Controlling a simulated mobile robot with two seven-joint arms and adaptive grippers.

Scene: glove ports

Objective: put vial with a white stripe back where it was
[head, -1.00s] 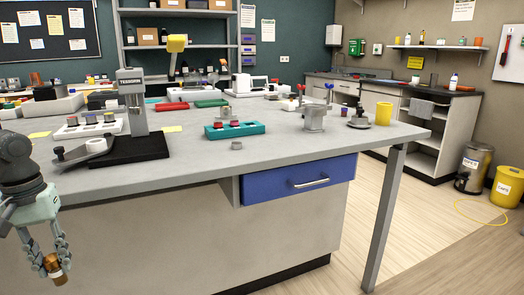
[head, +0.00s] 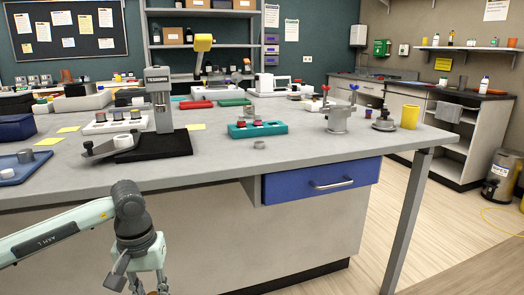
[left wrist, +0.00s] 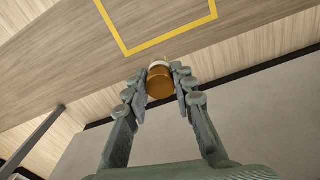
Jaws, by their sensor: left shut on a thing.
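My left gripper (left wrist: 160,88) is shut on a small amber vial (left wrist: 160,84) in the left wrist view. A pale band shows near the vial's far end; I cannot tell whether it is a stripe or a cap. A white rack (head: 92,128) with several capped items and a teal rack (head: 240,132) with dark-red-topped items stand on the bench. My right gripper is not in view.
The grey bench (head: 215,165) has a blue drawer (head: 285,186) at its front. A stand with a black base (head: 160,146) is near the front edge. A blue tray (head: 35,170) lies at the left. A small grey ring (head: 259,145) sits before the teal rack.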

